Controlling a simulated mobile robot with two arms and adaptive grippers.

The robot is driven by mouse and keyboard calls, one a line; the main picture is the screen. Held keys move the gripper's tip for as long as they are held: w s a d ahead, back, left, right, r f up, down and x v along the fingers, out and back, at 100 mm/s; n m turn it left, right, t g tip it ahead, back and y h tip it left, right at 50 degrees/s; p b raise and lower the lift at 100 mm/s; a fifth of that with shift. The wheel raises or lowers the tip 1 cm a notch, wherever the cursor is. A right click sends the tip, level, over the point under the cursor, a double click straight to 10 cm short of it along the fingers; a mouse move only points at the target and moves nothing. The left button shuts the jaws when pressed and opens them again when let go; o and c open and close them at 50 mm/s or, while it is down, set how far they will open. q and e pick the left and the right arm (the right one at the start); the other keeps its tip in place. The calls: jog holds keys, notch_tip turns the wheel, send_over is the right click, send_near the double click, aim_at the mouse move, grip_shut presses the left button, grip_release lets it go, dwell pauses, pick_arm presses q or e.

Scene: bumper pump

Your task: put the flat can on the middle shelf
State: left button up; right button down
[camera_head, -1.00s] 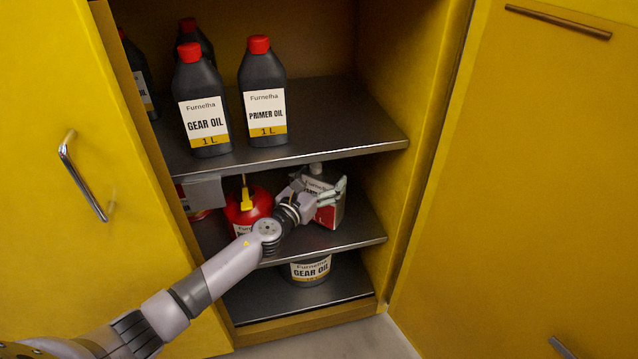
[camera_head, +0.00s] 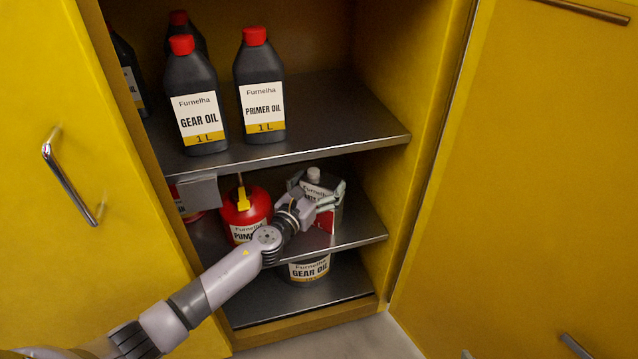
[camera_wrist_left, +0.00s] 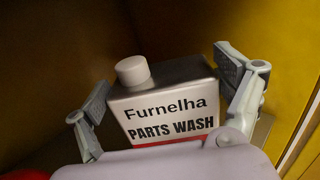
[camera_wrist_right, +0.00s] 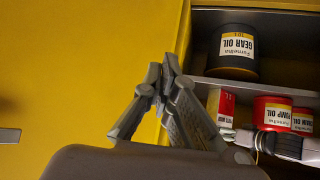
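The flat can (camera_head: 323,204), silver with a white-and-red "Parts Wash" label and a white cap, stands upright on the middle shelf (camera_head: 371,229) near its right side. It also shows in the left wrist view (camera_wrist_left: 165,110). My left gripper (camera_head: 318,192) is at the can, and its open fingers flank it in the left wrist view (camera_wrist_left: 160,85). A gap shows beside the left finger; contact at the right finger is unclear. The can's lower part is hidden in the wrist view. My right gripper (camera_wrist_right: 162,72) is shut and empty, outside the cabinet beside a yellow door.
A red pump oil can (camera_head: 243,212) with a yellow spout stands left of the flat can. A gear oil tub (camera_head: 308,270) is on the bottom shelf. Black gear oil (camera_head: 198,100) and primer oil (camera_head: 260,90) bottles stand on the top shelf. Open yellow doors flank the cabinet.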

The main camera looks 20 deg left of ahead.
pick_arm(q)
jog(key=shift+o, duration=1)
jog(key=shift+r, duration=0.1)
jog(key=s, duration=0.3)
jog(key=s+a+p, duration=0.1)
jog(key=s, duration=0.1)
jog(key=shift+s, duration=0.2)
jog(key=s+a+f+n+g+y, duration=0.2)
jog(key=s+n+g+y, duration=0.1)
jog(key=s+n, duration=0.75)
jog(key=s+a+f+n+g+y, duration=0.25)
jog(key=s+n, duration=0.45)
jog(key=n, duration=0.7)
jog(key=s+d+f+n+g+h, duration=0.3)
jog(key=s+d+n+g, duration=0.2)
jog(key=s+n, duration=0.6)
jog(key=shift+s+d, duration=1.15)
jog(key=shift+d, duration=0.05)
pick_arm(e)
jog(key=s, duration=0.1)
jog(key=s+d+f+g, duration=0.1)
jog(key=s+f+g, duration=0.1)
jog(key=s, duration=0.1)
jog(key=shift+d+f+h, duration=0.1)
jog(key=shift+d+h, duration=0.1)
jog(key=shift+h, duration=0.1)
